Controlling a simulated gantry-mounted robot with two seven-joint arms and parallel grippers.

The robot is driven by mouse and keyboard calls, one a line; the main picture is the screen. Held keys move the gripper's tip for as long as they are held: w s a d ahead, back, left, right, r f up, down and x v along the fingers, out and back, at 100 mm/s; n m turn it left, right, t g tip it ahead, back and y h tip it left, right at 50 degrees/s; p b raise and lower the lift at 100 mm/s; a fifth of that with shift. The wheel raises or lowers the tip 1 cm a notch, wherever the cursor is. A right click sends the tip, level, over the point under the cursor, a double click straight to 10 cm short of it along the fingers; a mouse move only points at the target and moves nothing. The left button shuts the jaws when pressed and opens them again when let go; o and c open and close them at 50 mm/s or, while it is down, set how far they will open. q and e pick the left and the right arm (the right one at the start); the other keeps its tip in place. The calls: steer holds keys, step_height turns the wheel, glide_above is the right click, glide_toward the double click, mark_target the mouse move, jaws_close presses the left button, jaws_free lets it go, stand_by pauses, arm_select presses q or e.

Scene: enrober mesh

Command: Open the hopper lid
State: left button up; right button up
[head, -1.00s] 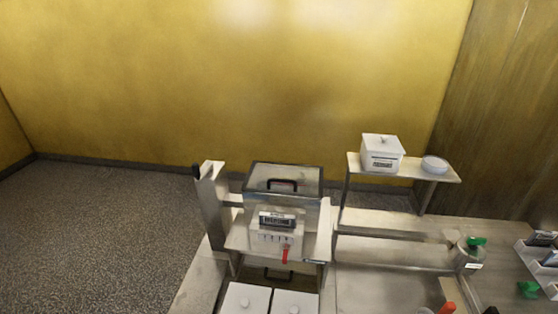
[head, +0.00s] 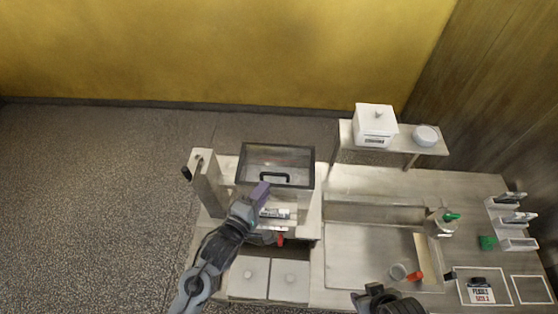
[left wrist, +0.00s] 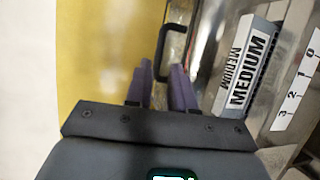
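The hopper lid (head: 290,156) is a clear panel in a dark frame, lying shut on top of the box-shaped hopper in the head view. Its black handle (head: 275,176) is near the front edge, and also shows in the left wrist view (left wrist: 162,45). My left gripper (head: 263,187) is just in front of the handle. In the left wrist view its purple fingers (left wrist: 159,75) are apart with nothing clearly between them, and the handle shows just beyond the tips. My right gripper (head: 374,293) is at the bottom of the head view, far from the lid; its fingers are unclear.
A MEDIUM label (left wrist: 247,72) is on the machine front beside my left fingers. A red lever (head: 281,240) hangs below, with two white lidded bins (head: 249,276) in front. A shelf at right holds a white box (head: 375,127). An upright plate (head: 207,182) stands left of the hopper.

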mark_target(277, 171)
arm_select(q)
steer(key=p+x, duration=0.2)
steer(key=x, duration=0.7)
steer(key=shift+w+d+f, duration=0.1)
steer(key=shift+w, duration=0.25)
jaws_close()
